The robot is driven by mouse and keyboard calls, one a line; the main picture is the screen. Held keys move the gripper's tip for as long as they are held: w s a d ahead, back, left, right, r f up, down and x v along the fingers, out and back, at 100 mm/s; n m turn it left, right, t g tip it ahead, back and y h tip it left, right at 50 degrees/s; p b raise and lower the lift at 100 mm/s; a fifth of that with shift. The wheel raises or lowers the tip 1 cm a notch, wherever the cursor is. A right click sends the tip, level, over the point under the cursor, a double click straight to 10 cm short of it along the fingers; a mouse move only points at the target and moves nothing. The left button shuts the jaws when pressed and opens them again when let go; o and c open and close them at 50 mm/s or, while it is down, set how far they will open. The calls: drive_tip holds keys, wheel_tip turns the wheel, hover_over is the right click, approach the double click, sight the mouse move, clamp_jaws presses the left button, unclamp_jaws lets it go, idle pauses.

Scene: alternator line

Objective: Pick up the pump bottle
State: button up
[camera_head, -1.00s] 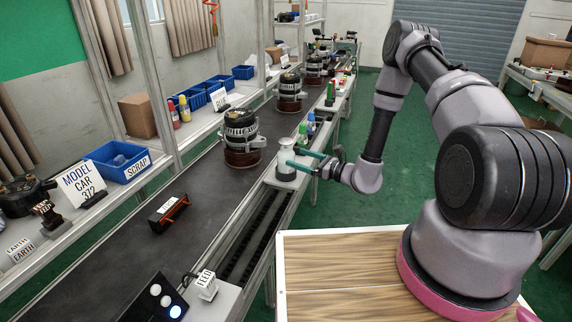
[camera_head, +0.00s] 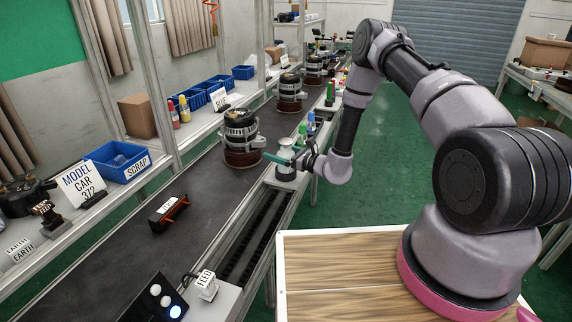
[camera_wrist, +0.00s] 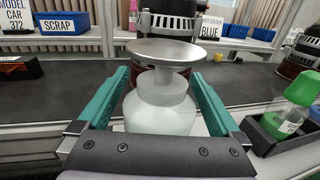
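The pump bottle (camera_wrist: 160,113) is a white, squat, upright bottle with a wide flat metal disc on top. In the head view the pump bottle (camera_head: 286,172) stands on the ledge at the conveyor's right edge. My gripper (camera_wrist: 160,78) has two teal fingers, one on each side of the bottle at about its shoulder height. They are spread apart, and I cannot tell whether either one touches it. In the head view my gripper (camera_head: 281,156) partly covers the bottle. The bottle's base is hidden in the wrist view by my gripper's body.
A green-capped bottle (camera_wrist: 295,103) stands in a dark holder close to the right of my gripper. An alternator (camera_head: 241,138) stands on the conveyor (camera_head: 120,240) just beyond. A blue scrap bin (camera_head: 122,160) is on the shelf to the left.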

clamp_jaws()
drive_tip(key=shift+r, duration=0.1)
